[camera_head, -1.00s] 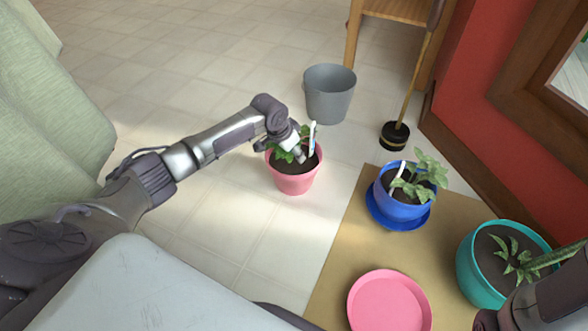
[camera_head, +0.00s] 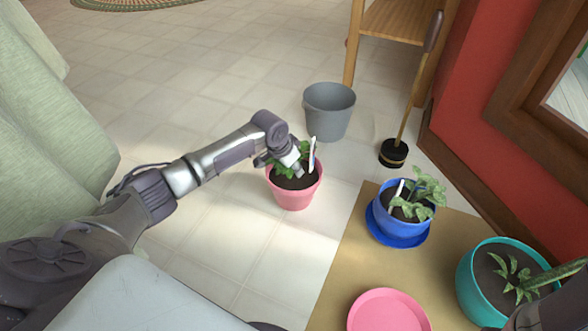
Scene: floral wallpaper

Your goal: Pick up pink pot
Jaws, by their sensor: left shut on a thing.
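The pink pot (camera_head: 294,199) holds dark soil, a small green plant and a white tag. It stands upright around the picture's middle; I cannot tell whether its base touches the tiled floor. My left gripper (camera_head: 297,168) reaches in from the left and is shut on the pot at its rim, near the plant and tag. The fingertips are partly hidden by the leaves and pot. My right arm shows only in part at the lower right corner; its gripper is not visible.
A pink saucer (camera_head: 387,312) lies on a tan mat (camera_head: 335,283). A blue pot (camera_head: 400,226) stands on a blue saucer, and a teal pot (camera_head: 478,290) is at the right. A grey bucket (camera_head: 328,112) and a plunger (camera_head: 394,153) stand behind.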

